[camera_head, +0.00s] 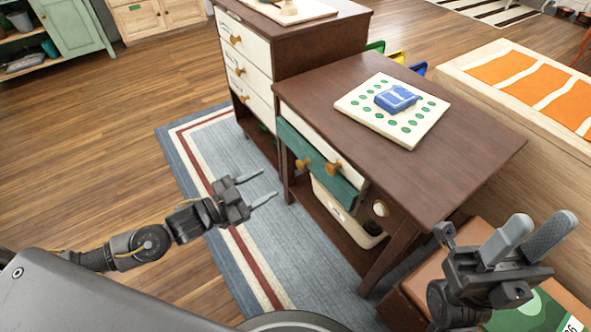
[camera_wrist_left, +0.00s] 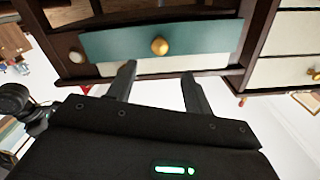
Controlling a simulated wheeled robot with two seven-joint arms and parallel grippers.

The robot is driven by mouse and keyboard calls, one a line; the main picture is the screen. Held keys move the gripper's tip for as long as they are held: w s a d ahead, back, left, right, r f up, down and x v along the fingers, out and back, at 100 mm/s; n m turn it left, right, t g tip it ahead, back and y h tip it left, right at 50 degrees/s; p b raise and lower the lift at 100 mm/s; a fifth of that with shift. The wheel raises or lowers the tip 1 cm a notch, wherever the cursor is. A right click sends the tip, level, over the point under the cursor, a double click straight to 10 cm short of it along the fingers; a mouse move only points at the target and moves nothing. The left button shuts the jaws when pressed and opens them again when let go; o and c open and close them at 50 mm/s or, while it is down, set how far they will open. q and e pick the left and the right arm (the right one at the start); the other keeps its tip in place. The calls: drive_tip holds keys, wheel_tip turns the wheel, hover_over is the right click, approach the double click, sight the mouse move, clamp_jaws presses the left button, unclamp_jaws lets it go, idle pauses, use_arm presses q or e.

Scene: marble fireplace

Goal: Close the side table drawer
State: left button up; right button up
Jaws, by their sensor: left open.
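The dark brown side table (camera_head: 455,140) stands right of centre in the head view. The teal front seems to stand out slightly past the cream one; how far is hard to tell. My left gripper (camera_head: 268,188) is open and empty, in front of the table and apart from it. In the left wrist view the teal drawer (camera_wrist_left: 200,42) and its knob (camera_wrist_left: 159,46) show beyond the fingers (camera_wrist_left: 160,82). My right gripper (camera_head: 543,222) has spread, empty fingers at the lower right.
A white board with green dots (camera_head: 365,110) and a blue item (camera_head: 397,99) lies on the tabletop. A taller cabinet with cream drawers (camera_head: 245,65) adjoins it behind. A wooden bench (camera_head: 530,120) with an orange striped cover is at right. The blue rug (camera_head: 210,150) has open floor at left.

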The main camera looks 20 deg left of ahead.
sight(298, 166)
use_arm(q)
drive_tip(key=b+x, duration=0.2)
drive_tip(key=x, duration=0.8)
drive_tip(key=shift+w+d+b, duration=0.15)
drive_tip(key=shift+b, duration=0.25)
clamp_jaws()
